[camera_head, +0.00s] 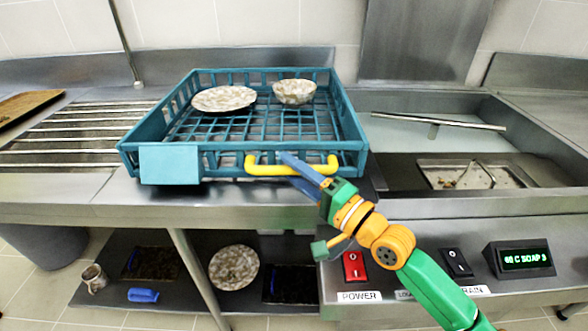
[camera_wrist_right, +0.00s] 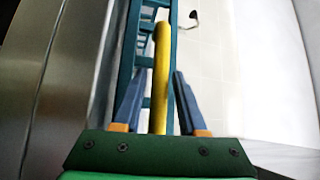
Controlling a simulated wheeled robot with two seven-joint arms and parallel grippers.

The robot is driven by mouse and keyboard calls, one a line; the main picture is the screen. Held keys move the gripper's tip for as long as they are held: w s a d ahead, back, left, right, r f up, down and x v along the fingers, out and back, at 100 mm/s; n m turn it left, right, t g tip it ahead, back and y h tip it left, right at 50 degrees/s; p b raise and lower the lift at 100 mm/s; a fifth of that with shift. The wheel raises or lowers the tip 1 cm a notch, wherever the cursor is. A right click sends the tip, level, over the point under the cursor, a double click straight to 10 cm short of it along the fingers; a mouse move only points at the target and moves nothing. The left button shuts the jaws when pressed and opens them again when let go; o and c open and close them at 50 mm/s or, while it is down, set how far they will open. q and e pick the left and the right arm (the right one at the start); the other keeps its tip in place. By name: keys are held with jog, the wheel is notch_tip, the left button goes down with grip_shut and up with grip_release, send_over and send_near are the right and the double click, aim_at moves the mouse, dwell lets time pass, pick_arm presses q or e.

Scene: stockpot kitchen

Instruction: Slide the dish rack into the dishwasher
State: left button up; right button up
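The teal dish rack (camera_head: 350,135) sits on the steel counter left of the dishwasher bay. A patterned plate (camera_head: 224,98) and a bowl (camera_head: 295,91) are in it. A yellow handle (camera_head: 262,168) is on its front side. My right gripper (camera_head: 290,168) is at the handle, its blue fingers open on either side of it. In the right wrist view, the yellow handle (camera_wrist_right: 161,75) runs between the fingers with gaps beside it. The dishwasher (camera_head: 430,168) is to the right, its steel hood (camera_head: 425,40) raised above the bay. My left gripper is not in view.
A slatted drainboard (camera_head: 70,135) is at the left. A metal tray (camera_head: 470,176) lies in the bay, with a bar (camera_head: 440,121) across the back. A control panel with a red power switch (camera_head: 354,267) is below. A shelf under the counter holds a plate (camera_head: 234,267) and mug (camera_head: 94,277).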

grip_shut()
dwell(1.2)
